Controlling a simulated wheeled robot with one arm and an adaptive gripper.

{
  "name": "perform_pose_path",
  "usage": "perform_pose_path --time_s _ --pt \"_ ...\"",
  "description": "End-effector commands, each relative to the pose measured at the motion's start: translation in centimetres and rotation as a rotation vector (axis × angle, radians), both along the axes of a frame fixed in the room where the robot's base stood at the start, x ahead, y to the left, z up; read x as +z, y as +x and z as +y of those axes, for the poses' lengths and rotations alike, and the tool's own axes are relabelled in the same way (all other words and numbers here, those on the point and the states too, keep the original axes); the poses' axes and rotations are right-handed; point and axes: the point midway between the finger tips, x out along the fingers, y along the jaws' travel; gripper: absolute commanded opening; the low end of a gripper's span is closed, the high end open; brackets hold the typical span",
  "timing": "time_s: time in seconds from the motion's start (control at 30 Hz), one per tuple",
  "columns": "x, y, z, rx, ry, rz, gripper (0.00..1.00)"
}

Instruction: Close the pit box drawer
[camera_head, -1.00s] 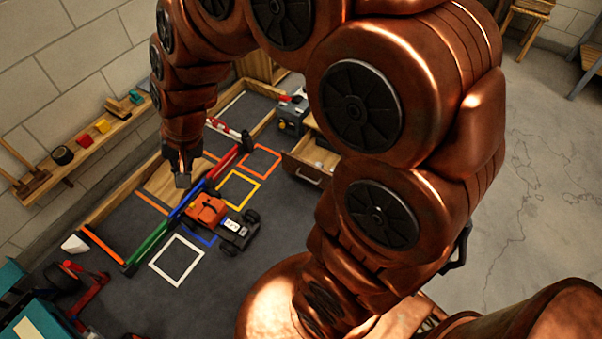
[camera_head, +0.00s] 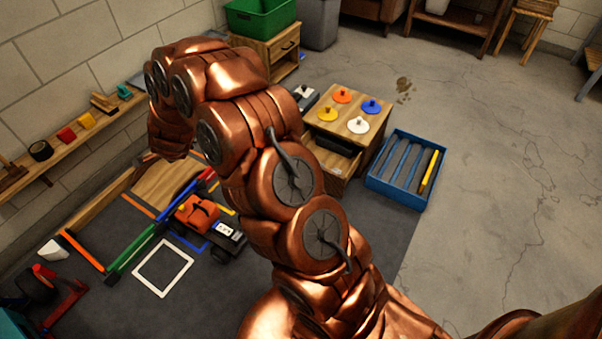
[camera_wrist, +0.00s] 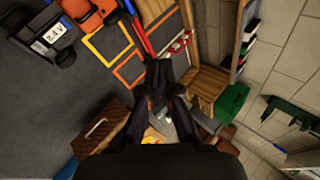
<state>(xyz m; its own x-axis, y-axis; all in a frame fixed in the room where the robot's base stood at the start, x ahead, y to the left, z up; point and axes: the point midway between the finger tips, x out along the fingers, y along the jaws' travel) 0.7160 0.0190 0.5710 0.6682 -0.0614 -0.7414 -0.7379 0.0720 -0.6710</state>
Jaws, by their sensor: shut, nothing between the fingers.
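The pit box (camera_head: 372,150) is a wooden cabinet with several coloured knobbed discs on top, right of my arm in the head view. Its drawer (camera_head: 340,162) stands pulled out, with a dark interior; my arm hides part of its front. My gripper (camera_wrist: 158,68) is shut and empty, above and right of that front in the wrist view; contact cannot be told. My own arm hides the gripper in the head view.
A blue slotted tray (camera_head: 405,170) stands right of the pit box. An orange racecar (camera_head: 200,212) sits on the dark mat among coloured frames. A green bin (camera_head: 260,17) tops a wooden cabinet behind. Floor at the right is clear.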

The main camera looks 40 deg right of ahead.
Motion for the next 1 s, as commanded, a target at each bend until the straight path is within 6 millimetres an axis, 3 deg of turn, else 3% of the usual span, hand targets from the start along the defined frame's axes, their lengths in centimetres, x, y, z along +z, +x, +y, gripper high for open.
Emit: perform_pose_path --time_s 0.03,0.27,0.47,0.73,1.0 --pt "-3.4 0.4 -1.0 -0.059 -0.001 -0.005 0.0" --pt "-12.2 1.7 -7.2 -0.35 -0.034 -0.085 0.0" --pt "-19.4 0.7 -13.0 -0.581 -0.1 -0.173 0.0" --pt "-27.5 -3.3 -21.1 -0.854 -0.243 -0.329 0.0" --pt "-32.5 -9.2 -27.8 -1.038 -0.429 -0.53 0.0"
